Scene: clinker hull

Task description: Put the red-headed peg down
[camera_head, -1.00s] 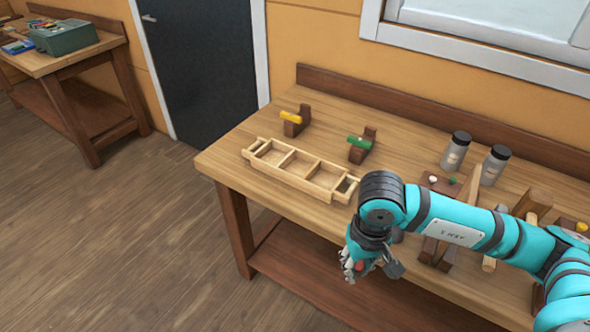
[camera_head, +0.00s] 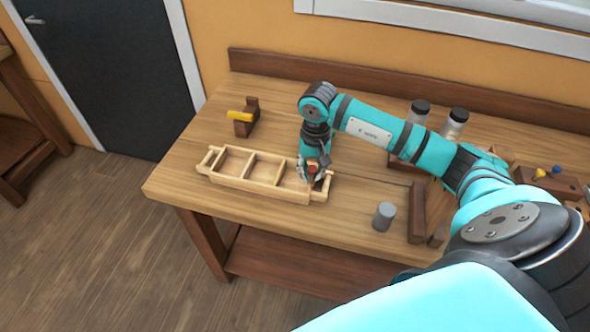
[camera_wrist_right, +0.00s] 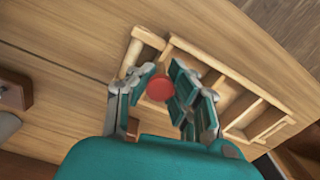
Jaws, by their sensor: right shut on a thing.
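My right gripper (camera_head: 315,172) is over the right end of the long wooden tray (camera_head: 225,183). It is shut on the red-headed peg, whose red head (camera_wrist_right: 160,88) shows between the fingers in the right wrist view. A little red of the peg (camera_head: 312,167) also shows in the head view. The peg's shaft is hidden below its head, so I cannot tell whether it touches the tray. The tray's divided compartments show in the wrist view, with its rim (camera_wrist_right: 262,70) beside the fingers. My left gripper is not in view.
A yellow peg (camera_head: 239,116) lies on a dark wooden block (camera_head: 248,124) behind the tray. A grey cylinder (camera_head: 384,216) stands right of the tray. Two dark-lidded jars (camera_head: 455,124) stand at the back. The bench's left end (camera_head: 185,160) is clear.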

